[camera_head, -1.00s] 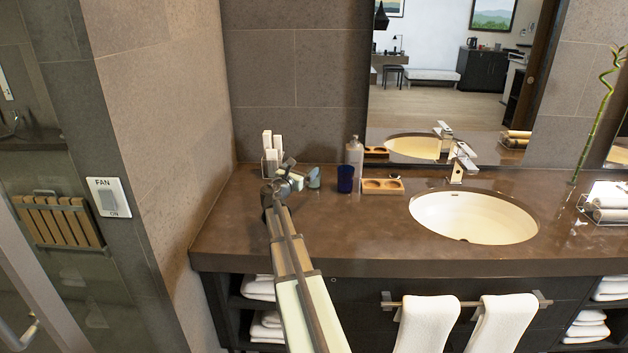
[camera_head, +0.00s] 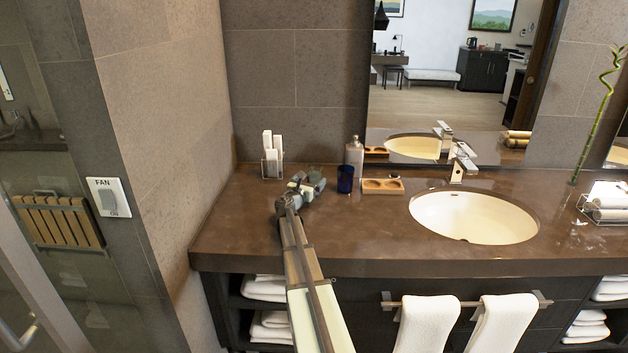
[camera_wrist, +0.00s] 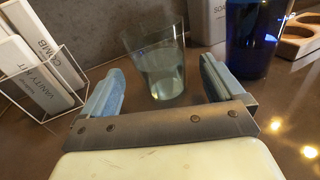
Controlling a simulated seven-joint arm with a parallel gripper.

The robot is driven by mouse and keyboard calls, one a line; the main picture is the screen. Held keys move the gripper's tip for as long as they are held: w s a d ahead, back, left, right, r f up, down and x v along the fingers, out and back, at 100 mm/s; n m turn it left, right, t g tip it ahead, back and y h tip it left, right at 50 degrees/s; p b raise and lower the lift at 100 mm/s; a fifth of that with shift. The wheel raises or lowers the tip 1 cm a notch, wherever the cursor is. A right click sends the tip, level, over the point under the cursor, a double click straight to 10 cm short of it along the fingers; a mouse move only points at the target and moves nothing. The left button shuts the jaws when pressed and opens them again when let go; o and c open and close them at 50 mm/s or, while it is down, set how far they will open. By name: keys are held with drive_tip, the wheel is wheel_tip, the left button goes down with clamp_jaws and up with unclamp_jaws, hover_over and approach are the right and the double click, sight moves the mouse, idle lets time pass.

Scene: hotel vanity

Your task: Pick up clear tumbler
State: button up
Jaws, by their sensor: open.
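The clear tumbler (camera_wrist: 160,68) stands upright on the brown counter in the wrist view. It is ahead of my gripper (camera_wrist: 155,88), roughly centred between the two blue-padded fingers. The fingers are apart, and a gap shows between the tumbler and each pad. In the head view my gripper (camera_head: 305,182) is low over the counter, and the tumbler is mostly hidden behind it.
A blue cup (camera_head: 345,179) stands close to the right of my gripper, with a grey bottle (camera_head: 354,155) behind it. A wire holder of white boxes (camera_head: 272,160) is at the left. A wooden tray (camera_head: 383,186) and sink (camera_head: 473,217) lie further right.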

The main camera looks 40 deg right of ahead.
sight(315, 175)
drive_tip(key=shift+x, duration=2.7)
drive_tip(key=c, duration=1.3)
drive_tip(key=shift+o, duration=0.2)
drive_tip(key=shift+a+r, duration=0.1)
